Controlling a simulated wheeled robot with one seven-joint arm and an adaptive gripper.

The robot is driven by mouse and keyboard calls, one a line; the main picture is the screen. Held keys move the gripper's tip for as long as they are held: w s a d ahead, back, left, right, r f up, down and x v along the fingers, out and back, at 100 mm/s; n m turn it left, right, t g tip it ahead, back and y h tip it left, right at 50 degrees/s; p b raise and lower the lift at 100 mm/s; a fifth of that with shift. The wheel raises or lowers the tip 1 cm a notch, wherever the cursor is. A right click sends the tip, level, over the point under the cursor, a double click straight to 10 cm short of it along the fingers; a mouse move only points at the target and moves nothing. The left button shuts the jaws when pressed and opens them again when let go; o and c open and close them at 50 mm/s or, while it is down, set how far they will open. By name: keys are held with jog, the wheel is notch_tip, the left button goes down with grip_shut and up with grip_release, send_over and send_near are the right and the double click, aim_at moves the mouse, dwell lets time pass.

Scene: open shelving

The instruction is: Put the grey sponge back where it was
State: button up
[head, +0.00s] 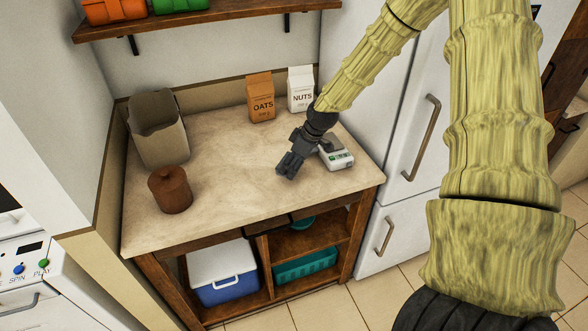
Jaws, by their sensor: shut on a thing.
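My gripper (287,167) is over the right half of the countertop (235,165), angled down and to the left. Its fingers are shut on a small dark grey thing, which I take to be the grey sponge. The sponge's outline hardly stands apart from the grey fingers at this distance. I cannot tell whether it touches the counter. A small white kitchen scale (341,161) with a green display sits just right of my gripper, partly covered by it.
An oats carton (261,98) and a nuts carton (300,88) stand at the back. A paper bag (158,135) and a brown lidded canister (170,190) stand at the left. A cooler (225,275) and a teal basket (305,264) are below. The counter's middle and front are clear.

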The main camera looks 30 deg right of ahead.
jog(key=shift+f+p, duration=0.75)
jog(key=shift+f, duration=1)
jog(key=o, duration=0.9)
jog(key=shift+f, duration=0.1)
jog(key=shift+c, duration=0.2)
jog(key=shift+r, duration=0.25)
jog(key=b+v, duration=0.2)
jog(key=v, duration=0.9)
jog(key=shift+s+d+r, duration=0.15)
jog(key=shift+r, duration=0.2)
